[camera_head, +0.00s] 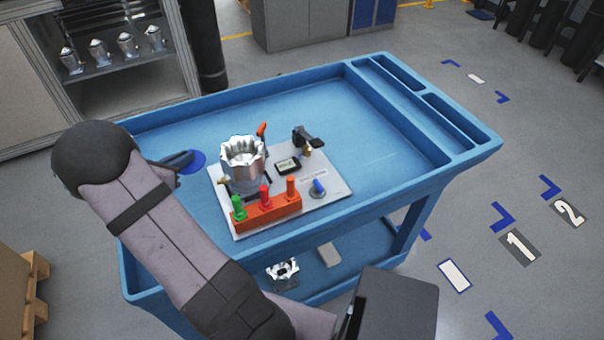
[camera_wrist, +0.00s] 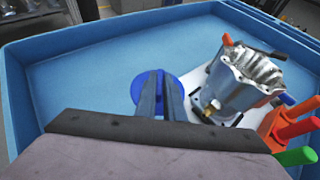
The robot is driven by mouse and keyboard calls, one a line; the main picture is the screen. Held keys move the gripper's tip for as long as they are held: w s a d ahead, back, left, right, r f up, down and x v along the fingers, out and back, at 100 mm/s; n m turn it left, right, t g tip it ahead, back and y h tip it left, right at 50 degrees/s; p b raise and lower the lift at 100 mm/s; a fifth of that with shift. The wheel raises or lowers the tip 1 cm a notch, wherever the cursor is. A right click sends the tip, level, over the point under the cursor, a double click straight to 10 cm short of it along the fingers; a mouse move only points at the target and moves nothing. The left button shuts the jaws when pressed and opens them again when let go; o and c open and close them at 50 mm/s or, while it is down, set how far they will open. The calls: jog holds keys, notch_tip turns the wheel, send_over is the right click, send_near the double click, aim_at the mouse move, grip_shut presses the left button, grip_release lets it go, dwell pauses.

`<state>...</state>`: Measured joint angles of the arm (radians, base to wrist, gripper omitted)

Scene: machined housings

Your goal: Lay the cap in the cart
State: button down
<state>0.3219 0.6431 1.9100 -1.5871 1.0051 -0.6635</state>
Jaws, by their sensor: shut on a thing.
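The cap looks like a round dark blue disc (camera_head: 197,165). It is at the left part of the blue cart's top tray (camera_head: 300,100), left of the housing plate. It also shows in the wrist view (camera_wrist: 141,88). My gripper (camera_head: 187,157) reaches in from the left, with its fingers together on the cap.
A white plate (camera_head: 335,190) carries a silver housing (camera_head: 243,160), an orange block (camera_head: 268,212) with coloured pegs, and small clamps, right of my gripper. The tray floor behind and right of the plate is clear. Raised blue rims (camera_head: 480,145) edge the cart.

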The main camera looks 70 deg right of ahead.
jog(key=s+d+r+b, duration=0.3)
jog(key=s+d+b, duration=0.2)
jog(key=s+d, duration=0.35)
jog(key=s+d+r+b, duration=0.3)
jog(key=s+d+b, duration=0.1)
jog(key=s+d, duration=0.5)
jog(key=s+d+b, duration=0.1)
jog(key=s, duration=0.2)
jog(key=s+d+b, duration=0.1)
jog(key=s+d, duration=0.1)
jog(key=s, duration=0.2)
jog(key=s+d+b, duration=0.2)
jog(key=s, duration=0.2)
jog(key=shift+f, duration=0.3)
jog(key=s+f+b, duration=0.3)
jog(key=s, duration=1.3)
jog(key=f+b, duration=0.1)
jog(key=f, duration=0.1)
jog(key=f+b, duration=0.4)
jog(key=shift+w+d+f, duration=0.1)
jog(key=shift+w, duration=0.2)
jog(key=shift+f+b, duration=1.85)
jog(key=shift+b, duration=0.05)
jog(key=shift+f, duration=0.1)
